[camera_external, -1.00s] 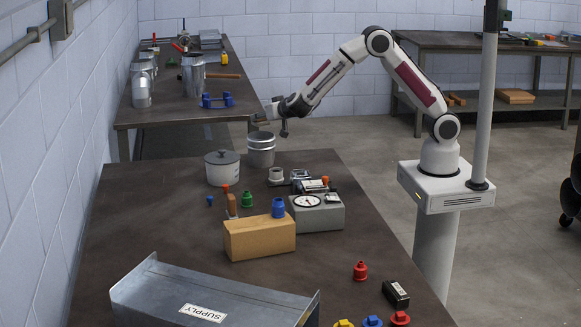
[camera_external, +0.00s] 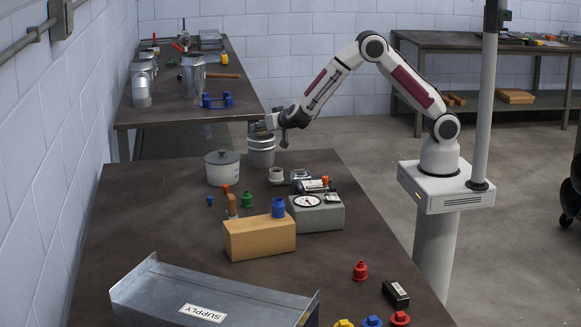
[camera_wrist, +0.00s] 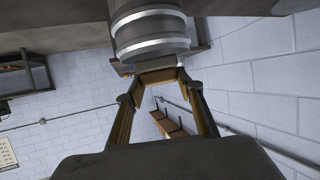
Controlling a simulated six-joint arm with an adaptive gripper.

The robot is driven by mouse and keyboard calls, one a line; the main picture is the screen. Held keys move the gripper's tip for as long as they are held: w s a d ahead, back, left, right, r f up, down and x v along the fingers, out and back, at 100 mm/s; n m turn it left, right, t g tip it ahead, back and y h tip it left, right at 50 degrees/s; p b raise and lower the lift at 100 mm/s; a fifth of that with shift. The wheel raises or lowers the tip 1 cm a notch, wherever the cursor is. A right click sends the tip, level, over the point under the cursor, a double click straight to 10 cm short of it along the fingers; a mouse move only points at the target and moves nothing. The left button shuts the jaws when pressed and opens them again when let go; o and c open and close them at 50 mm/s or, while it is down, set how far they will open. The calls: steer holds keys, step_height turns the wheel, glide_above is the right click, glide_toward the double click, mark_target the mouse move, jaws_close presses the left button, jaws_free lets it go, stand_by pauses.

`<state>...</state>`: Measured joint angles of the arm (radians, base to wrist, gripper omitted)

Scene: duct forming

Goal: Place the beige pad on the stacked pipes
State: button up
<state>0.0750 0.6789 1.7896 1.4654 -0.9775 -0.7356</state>
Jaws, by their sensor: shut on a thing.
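The stacked pipes (camera_external: 261,152) are grey metal cylinders with bright rims, standing upright at the far end of the near table. They also show at the top of the wrist view (camera_wrist: 150,35). My gripper (camera_external: 262,126) is at the top of the stack. In the wrist view, my gripper (camera_wrist: 158,76) has its two fingers closed on a thin tan piece, apparently the beige pad (camera_wrist: 158,77), close to the pipe end. I cannot tell whether the pad touches the pipe. The pad is too small to make out in the external view.
A lidded white pot (camera_external: 222,169) stands just left of the pipes. A metal supply tray (camera_external: 225,298) lies in front. The table's middle-left is clear.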

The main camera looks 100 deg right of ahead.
steer(key=shift+f, duration=0.1)
steer(key=o, duration=1.2)
steer(key=shift+c, duration=0.2)
steer(key=v, duration=1.2)
steer(key=shift+r, duration=0.25)
steer(key=shift+w+r, duration=0.1)
steer(key=shift+w, duration=0.05)
